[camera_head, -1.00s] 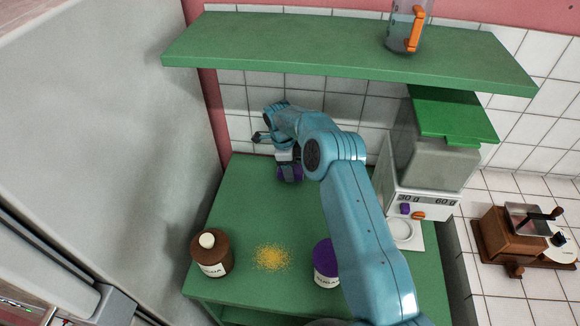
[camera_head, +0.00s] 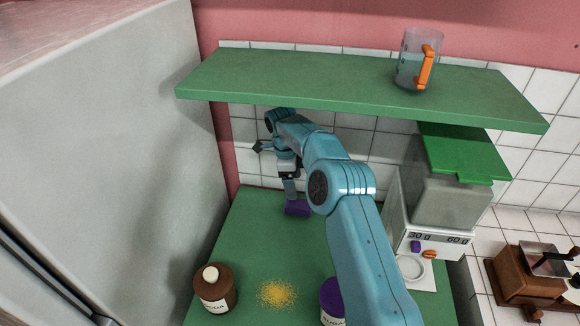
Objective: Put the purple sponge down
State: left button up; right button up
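The purple sponge (camera_head: 297,208) lies on the green counter near its back left, close to the tiled wall. My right gripper (camera_head: 291,193) points down just above the sponge, with its fingertips at the sponge's upper edge. The gripper looks open and let go of the sponge, though its fingers overlap in this view and any gap between them is hard to see. My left gripper is not in view.
A brown soda bottle (camera_head: 214,291), spilled yellow grains (camera_head: 277,294) and a purple-lidded jar (camera_head: 332,299) are at the front. A green shelf (camera_head: 330,88) holding a clear jug (camera_head: 417,62) overhangs. The counter's left middle is clear.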

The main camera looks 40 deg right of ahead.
notch_tip(320, 180, up, 7)
jog(key=p, duration=0.1)
jog(key=shift+w+a, duration=0.35)
jog(key=shift+w, duration=0.1)
